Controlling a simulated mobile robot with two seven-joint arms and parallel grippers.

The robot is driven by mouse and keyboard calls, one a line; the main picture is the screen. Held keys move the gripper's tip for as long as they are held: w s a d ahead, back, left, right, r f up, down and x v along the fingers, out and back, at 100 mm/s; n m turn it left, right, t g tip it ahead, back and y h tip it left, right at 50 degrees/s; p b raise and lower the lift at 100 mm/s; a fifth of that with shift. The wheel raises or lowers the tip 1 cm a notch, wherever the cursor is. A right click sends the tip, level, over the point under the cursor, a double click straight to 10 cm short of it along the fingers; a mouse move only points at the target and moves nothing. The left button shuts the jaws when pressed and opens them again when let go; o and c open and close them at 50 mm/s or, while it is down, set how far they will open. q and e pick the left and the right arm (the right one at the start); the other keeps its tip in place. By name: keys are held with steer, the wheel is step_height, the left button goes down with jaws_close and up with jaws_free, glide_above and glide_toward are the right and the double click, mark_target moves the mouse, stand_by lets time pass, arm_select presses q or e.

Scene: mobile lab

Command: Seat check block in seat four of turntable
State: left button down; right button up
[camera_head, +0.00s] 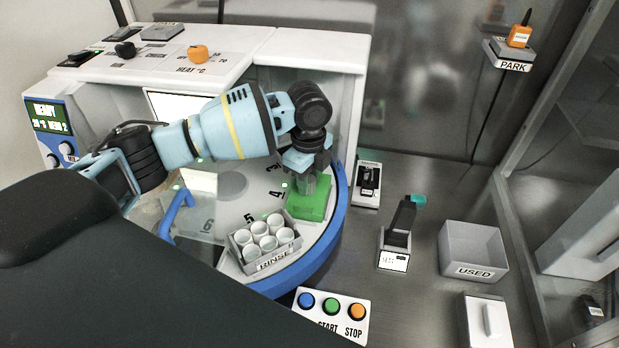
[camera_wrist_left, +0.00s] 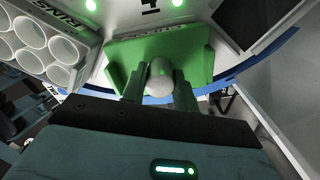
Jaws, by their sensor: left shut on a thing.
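The check block (camera_head: 309,205) is a green block at the right side of the white turntable (camera_head: 232,209), beside the printed number 4 and inside the blue rim. My left gripper (camera_head: 308,168) comes down on it from above. In the left wrist view the green block (camera_wrist_left: 190,58) lies across the top middle, with a pale round-topped grip post (camera_wrist_left: 160,72) between the two fingers (camera_wrist_left: 159,92). The gripper is shut on this post. The block's underside is hidden, so I cannot tell whether it sits fully in the seat. My right gripper is not in view.
A grey rinse rack (camera_head: 263,247) with several white cups stands on the turntable close to the block, near number 5. A blue handle (camera_head: 176,208) is at left. A button box (camera_head: 331,314), a dark-handled tool (camera_head: 400,228) and a used bin (camera_head: 473,250) stand to the right.

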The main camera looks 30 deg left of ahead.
arm_select(q)
steer(key=shift+f, duration=0.1)
steer(key=c, duration=1.5)
jaws_free()
steer(key=o, duration=0.4)
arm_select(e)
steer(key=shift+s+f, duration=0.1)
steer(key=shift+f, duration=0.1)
arm_select(q)
step_height(320, 180, up, 5)
steer(key=shift+w+p, duration=0.1)
steer(key=shift+p, duration=0.6)
step_height(320, 180, up, 7)
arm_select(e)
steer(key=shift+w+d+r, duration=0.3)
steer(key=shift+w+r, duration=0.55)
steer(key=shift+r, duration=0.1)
